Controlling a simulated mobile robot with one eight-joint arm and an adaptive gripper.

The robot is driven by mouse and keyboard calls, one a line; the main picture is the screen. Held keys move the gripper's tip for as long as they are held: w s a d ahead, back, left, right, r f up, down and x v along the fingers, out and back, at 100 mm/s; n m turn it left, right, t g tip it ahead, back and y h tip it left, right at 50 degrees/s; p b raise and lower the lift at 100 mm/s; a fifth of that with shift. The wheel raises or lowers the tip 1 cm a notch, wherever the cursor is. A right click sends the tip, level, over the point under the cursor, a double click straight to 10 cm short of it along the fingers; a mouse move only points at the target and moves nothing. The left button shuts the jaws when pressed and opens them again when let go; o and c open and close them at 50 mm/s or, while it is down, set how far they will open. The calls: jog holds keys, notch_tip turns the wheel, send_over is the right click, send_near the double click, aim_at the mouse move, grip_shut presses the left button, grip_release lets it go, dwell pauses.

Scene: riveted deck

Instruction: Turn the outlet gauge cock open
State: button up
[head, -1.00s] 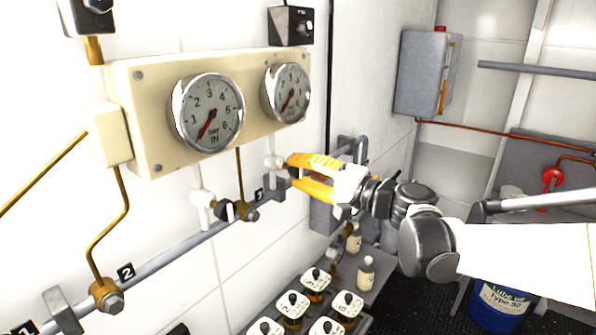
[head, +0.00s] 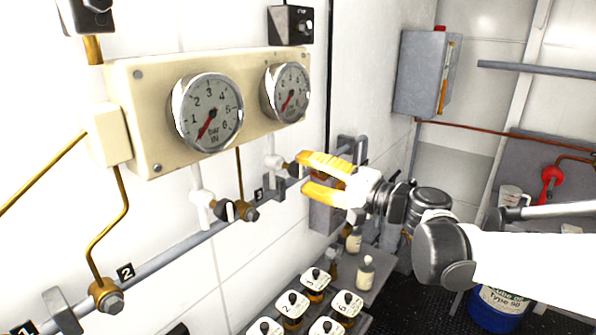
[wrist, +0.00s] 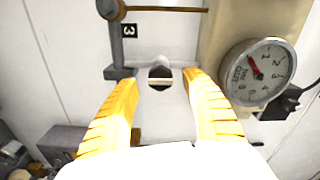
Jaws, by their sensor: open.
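The outlet gauge (head: 287,92) is the right dial on the cream panel, marked OUT in the wrist view (wrist: 258,73). Below it, the outlet gauge cock (head: 273,164) has a white body and a dark end facing out from the wall. In the wrist view the dark round end of the cock (wrist: 160,73) shows between and beyond my fingertips, with a pale bar across it pointing toward the gauge side. My gripper (head: 304,172) has yellow fingers, spread and empty, just right of the cock in the head view. In the wrist view its fingers (wrist: 160,77) frame the cock, apparently without touching.
The inlet gauge (head: 207,112) and its cock (head: 203,203) are to the left. A grey pipe (head: 185,250) runs below along the wall. Bottles with numbered caps (head: 292,303) stand underneath. A grey box (head: 422,74) hangs on the wall at right.

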jog(key=v, duration=0.9)
jog(key=shift+s+d, duration=0.1)
jog(key=shift+s, duration=0.05)
